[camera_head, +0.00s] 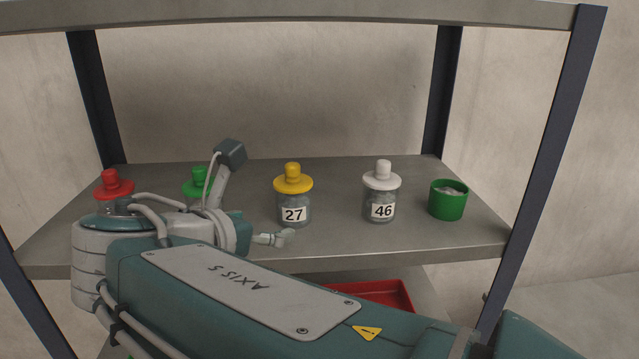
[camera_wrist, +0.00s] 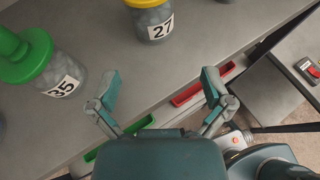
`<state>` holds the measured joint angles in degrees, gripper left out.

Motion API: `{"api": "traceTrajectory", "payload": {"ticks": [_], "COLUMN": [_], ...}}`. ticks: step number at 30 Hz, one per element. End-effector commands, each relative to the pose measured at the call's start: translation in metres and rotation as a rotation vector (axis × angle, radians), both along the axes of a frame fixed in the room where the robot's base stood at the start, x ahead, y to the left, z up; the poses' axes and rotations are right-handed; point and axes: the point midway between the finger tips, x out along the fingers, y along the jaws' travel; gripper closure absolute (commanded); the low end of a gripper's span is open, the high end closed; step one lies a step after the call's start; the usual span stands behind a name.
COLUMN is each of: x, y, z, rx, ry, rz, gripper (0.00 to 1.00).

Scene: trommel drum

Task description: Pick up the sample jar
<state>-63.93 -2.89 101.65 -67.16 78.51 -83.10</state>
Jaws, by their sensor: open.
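Several lidded sample jars stand upright on the shelf. The jar labelled 27 (camera_head: 294,208) has a yellow lid and stands near the shelf's middle; its lower part shows at the top of the wrist view (camera_wrist: 152,22). The white-lidded jar labelled 46 (camera_head: 381,203) is to its right. The green-lidded jar (camera_head: 198,185), labelled 35 in the wrist view (camera_wrist: 62,75), is to its left, partly hidden by my arm. A red-lidded jar (camera_head: 114,186) is farthest left, mostly hidden. My gripper (camera_wrist: 162,88) is open and empty near the shelf's front edge, apart from jars 35 and 27.
The grey shelf (camera_head: 340,240) has dark uprights (camera_head: 552,150) and an upper board (camera_head: 300,12). A green cup (camera_head: 447,203) with pale contents stands at right. Below is a red tray (camera_head: 385,292). The shelf front is bare between jars 27 and 46.

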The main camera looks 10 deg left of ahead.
Motion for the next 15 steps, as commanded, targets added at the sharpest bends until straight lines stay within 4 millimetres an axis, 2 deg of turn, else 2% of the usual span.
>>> {"api": "traceTrajectory", "payload": {"ticks": [2,5,15], "x": [-0.003,-0.001,0.043], "y": [0.008,0.009,-0.001], "z": [0.004,0.004,-0.016], "rx": [-0.028,-0.044,-0.046], "ry": [-0.011,-0.015,-0.013], "rz": [0.024,0.032,0.029], "gripper": [0.0,0.0,0.0]}}
